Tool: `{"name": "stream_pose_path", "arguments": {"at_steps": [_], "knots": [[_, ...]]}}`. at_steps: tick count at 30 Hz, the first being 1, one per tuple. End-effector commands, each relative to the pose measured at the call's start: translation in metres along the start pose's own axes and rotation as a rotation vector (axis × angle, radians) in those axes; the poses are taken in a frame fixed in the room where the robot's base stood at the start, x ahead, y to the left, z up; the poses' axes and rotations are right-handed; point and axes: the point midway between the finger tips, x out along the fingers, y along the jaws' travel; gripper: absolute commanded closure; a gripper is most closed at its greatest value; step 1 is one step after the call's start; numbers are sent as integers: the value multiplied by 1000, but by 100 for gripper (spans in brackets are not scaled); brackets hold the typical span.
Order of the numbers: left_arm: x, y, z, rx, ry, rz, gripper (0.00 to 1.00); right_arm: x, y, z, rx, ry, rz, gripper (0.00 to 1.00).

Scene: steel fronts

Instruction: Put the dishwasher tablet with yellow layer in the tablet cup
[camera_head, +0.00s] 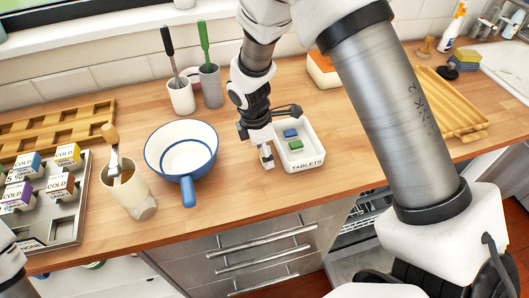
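A white tray marked TABLETS (306,163) stands on the wooden counter. A blue tablet (290,133) and a green tablet (296,145) lie in it. I see no yellow layer on either; part of the tray is behind my gripper. My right gripper (281,134) is over the left side of the tray. Its fingers look spread apart, one towards the back and one near the tray's left front, and I see nothing held between them. My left gripper is out of view; only a bit of its arm shows at lower left. I cannot make out a tablet cup.
A blue-rimmed pan (182,136) and a cream crock (128,190) stand left of the tray. A box tray (67,232) is far left. An open dishwasher (357,262) is below the counter, partly hidden by my arm.

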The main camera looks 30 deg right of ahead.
Motion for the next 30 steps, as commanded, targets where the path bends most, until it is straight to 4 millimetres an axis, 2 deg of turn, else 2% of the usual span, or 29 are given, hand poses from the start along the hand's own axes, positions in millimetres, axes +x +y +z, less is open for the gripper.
{"name": "stream_pose_path", "arguments": {"at_steps": [9,14,16,17,20,21,23,24,27,30], "knots": [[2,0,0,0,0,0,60,-78,1,0,1,0,5,37],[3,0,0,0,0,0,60,-106,1,0,1,1,3,37],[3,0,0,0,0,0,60,-111,0,0,12,0,1,61],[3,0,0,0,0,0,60,-113,2,-1,31,4,10,67],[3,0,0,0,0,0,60,-110,16,-19,273,115,89,67],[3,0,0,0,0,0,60,-104,17,-29,448,192,113,67],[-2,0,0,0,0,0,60,-96,17,-34,756,303,133,67],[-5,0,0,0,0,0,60,-91,14,-31,960,355,140,67],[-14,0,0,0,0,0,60,-77,-2,-8,1388,404,154,67],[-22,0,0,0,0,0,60,-65,-30,12,1583,365,134,67]]}}
